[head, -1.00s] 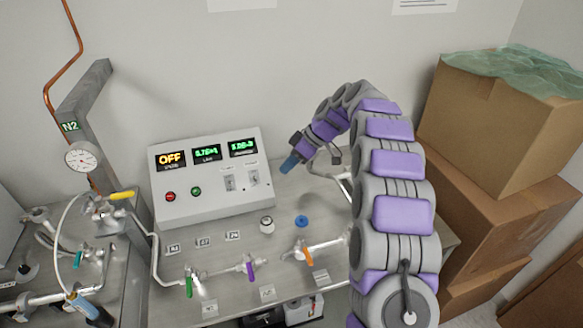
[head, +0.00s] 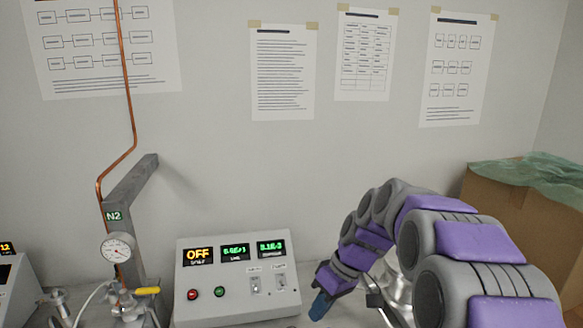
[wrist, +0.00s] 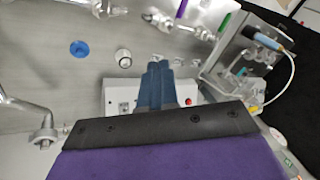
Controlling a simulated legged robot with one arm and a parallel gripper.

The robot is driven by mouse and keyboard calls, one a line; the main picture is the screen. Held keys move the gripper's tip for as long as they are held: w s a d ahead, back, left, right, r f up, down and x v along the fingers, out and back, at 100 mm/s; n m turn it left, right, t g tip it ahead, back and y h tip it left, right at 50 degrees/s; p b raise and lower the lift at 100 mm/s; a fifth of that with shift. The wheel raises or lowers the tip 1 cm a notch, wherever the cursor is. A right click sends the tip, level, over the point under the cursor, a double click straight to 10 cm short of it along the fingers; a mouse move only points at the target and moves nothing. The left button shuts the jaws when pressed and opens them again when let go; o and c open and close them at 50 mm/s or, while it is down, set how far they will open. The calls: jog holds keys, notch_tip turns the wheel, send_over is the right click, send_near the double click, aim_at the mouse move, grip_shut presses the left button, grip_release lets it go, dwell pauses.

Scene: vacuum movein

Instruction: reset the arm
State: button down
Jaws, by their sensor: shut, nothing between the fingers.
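My arm, grey with purple pads, arches in from the right of the head view. My gripper (head: 320,304) has blue fingers and hangs down at its end, just right of the grey control box (head: 238,283). In the wrist view the blue fingers (wrist: 157,75) are together with nothing between them, pointing toward the control box (wrist: 196,92). The bench top (wrist: 60,75) lies below, apart from the fingers as far as I can tell.
An N2 post (head: 122,230) with a gauge (head: 118,247) and copper pipe (head: 128,110) stands at the left. A cardboard box (head: 520,220) under green film is at the right. Valves and pipes (wrist: 160,20) line the bench. Papers (head: 283,72) hang on the wall.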

jog(key=s+d+f+m+h, duration=0.1)
jog(key=s+d+m, duration=0.1)
jog(key=s, duration=0.8)
jog(key=s+d+f+m+h, duration=0.1)
jog(key=s+d+m+h, duration=0.1)
jog(key=s, duration=0.9)
jog(key=s+d+f+m+h, duration=0.2)
jog(key=s+d+m, duration=0.2)
jog(key=s, duration=0.7)
jog(key=shift+s+d+g, duration=0.2)
jog(key=shift+d+g, duration=0.2)
jog(key=shift+d, duration=0.3)
jog(key=shift+a, duration=0.15)
